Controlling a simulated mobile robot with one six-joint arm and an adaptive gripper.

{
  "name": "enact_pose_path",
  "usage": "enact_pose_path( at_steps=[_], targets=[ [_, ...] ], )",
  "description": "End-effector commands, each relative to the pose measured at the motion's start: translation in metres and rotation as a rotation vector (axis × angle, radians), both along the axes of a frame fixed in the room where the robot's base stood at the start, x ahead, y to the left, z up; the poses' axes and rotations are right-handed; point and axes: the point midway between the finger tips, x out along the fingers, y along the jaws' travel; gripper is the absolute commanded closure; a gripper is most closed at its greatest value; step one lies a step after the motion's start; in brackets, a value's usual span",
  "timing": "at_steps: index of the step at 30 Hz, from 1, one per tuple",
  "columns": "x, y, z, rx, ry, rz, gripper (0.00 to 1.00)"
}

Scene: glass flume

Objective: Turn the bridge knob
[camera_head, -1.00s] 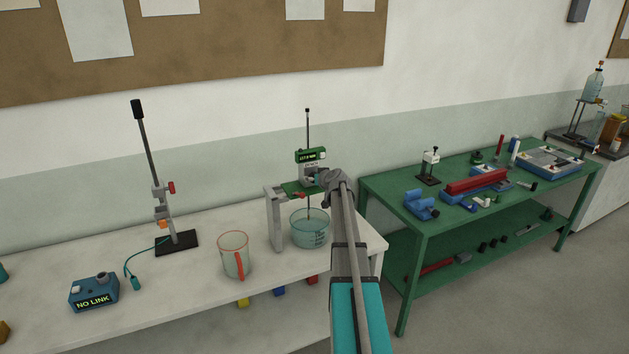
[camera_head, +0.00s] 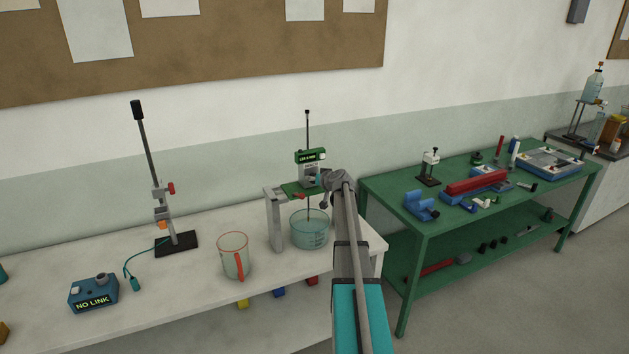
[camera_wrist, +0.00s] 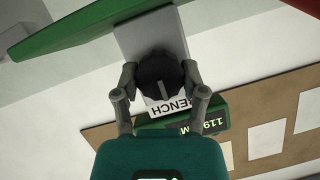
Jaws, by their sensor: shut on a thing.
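The bridge (camera_head: 276,222) stands on the white bench, with a green plate (camera_head: 298,189) on top and a small unit with a green lit display (camera_head: 311,156) above it. The dark round knob (camera_wrist: 160,78) shows in the wrist view on a grey block with lettering ending in "ENCH". My gripper (camera_wrist: 160,82) is shut on the knob, one finger at each side. In the head view my gripper (camera_head: 322,180) is at the right of the unit, and my wrist hides the knob. The wrist view also shows the display (camera_wrist: 182,128), upside down.
A glass basin (camera_head: 309,230) of bluish liquid stands under the bridge. A measuring jug (camera_head: 233,256), a clamp stand (camera_head: 177,243) and a blue "NO LINK" box (camera_head: 93,293) are to the left. A green table (camera_head: 400,195) with tools stands right.

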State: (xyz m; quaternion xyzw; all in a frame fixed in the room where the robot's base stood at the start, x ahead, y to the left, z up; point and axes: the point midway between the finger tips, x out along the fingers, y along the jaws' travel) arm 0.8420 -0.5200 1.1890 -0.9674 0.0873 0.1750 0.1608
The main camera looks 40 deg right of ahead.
Motion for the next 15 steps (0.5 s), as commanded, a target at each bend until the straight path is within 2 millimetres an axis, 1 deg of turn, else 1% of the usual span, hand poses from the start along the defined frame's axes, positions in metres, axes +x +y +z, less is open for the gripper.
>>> enact_pose_path(
  at_steps=[3, 7, 10, 15],
  targets=[
    [0.0008, -0.0011, -0.0020, 0.119, -0.028, 0.001, 0.93],
    [0.0005, -0.0012, -0.0017, 0.218, -0.052, 0.002, 0.93],
    [0.0004, -0.0008, -0.0008, 0.250, -0.060, 0.002, 0.93],
    [0.0002, -0.0004, -0.0003, 0.252, -0.060, 0.002, 0.93]
  ],
)
